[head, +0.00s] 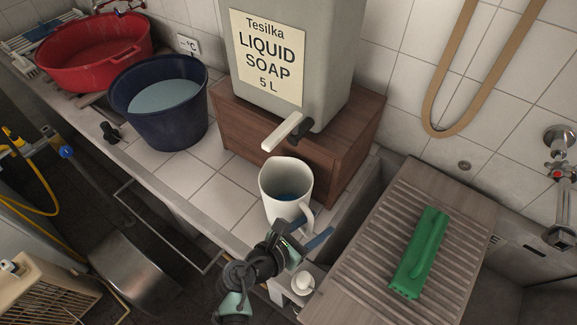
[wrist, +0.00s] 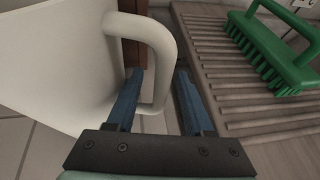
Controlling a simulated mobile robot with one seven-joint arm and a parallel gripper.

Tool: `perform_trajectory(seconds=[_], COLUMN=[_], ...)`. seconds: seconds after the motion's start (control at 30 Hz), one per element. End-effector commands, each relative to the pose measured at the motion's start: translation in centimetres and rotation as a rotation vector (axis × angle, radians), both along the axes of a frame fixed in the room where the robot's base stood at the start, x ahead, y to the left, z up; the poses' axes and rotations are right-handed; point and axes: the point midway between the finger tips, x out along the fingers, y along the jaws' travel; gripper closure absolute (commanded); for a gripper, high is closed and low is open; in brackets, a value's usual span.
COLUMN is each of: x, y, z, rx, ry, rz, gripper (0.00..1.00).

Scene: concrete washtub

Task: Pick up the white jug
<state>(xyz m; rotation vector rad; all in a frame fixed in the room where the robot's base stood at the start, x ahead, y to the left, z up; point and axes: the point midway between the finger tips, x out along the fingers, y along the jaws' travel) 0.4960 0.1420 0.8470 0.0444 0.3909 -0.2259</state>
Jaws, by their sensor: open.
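The white jug (head: 276,205) stands upright on the tiled ledge, below the tap of the soap dispenser, with something blue showing inside it. Its handle faces front right. My gripper (head: 305,228) is at the handle, open. In the wrist view the jug (wrist: 60,65) fills the left side. The handle's outer limb (wrist: 163,65) lies between the two blue fingers of my gripper (wrist: 160,98), the left finger on the loop's inner side and the right finger outside. A gap shows between the handle and the right finger. The jug's base is partly hidden by my arm in the head view.
The soap dispenser (head: 325,50) stands on a wooden box (head: 240,128) just behind the jug, its tap lever (head: 282,132) close above the rim. A ridged board (head: 370,270) with a green brush (head: 420,252) lies to the right. A dark blue bucket (head: 160,130) and red basin (head: 75,70) stand left.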

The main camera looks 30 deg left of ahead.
Motion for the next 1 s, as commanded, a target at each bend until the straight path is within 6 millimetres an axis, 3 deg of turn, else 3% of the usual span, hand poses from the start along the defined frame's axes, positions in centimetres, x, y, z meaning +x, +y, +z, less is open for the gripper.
perform_trajectory(seconds=[0.33, 0.6, 0.63, 1.0], x=[0.83, 0.79, 0.79, 0.78], y=[-0.20, -0.20, -0.20, -0.18], z=[-0.36, -0.35, -0.35, -0.36], rx=[0.001, 0.001, 0.001, 0.001], ry=[0.001, 0.001, 0.001, 0.001], rz=[0.000, 0.001, 0.001, 0.001], gripper=[0.50, 0.98, 1.00, 1.00])
